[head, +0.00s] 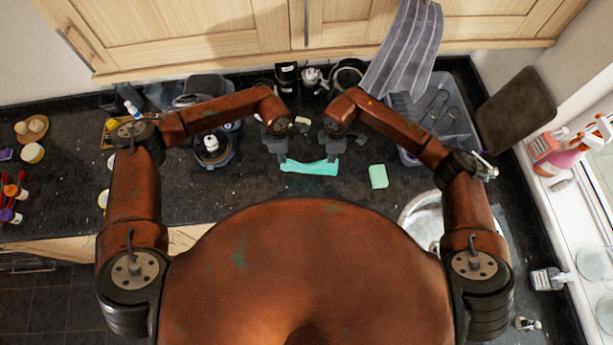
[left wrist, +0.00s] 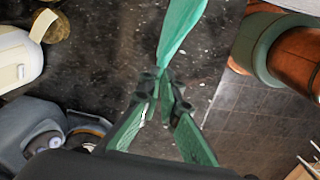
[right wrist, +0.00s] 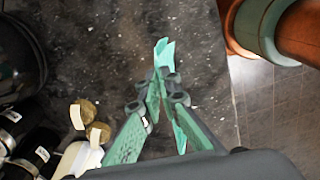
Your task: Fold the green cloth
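The green cloth (head: 310,167) is a teal strip stretched between my two grippers, over the dark worktop near its front edge. My left gripper (head: 281,157) is shut on the cloth's left end. In the left wrist view the cloth (left wrist: 180,30) runs away from the pinched fingertips (left wrist: 161,85). My right gripper (head: 332,155) is shut on the right end. In the right wrist view the cloth (right wrist: 162,52) shows beyond the fingertips (right wrist: 158,88) and partly between the fingers. Whether the cloth's lower edge touches the worktop is unclear.
A light green sponge (head: 378,177) lies right of the cloth. A round sink (head: 424,214) is further right. A grey rack (head: 440,122) and a hanging striped towel (head: 404,50) are behind it. Bottles and jars (head: 287,78) stand at the back. A dark container (head: 214,150) is left.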

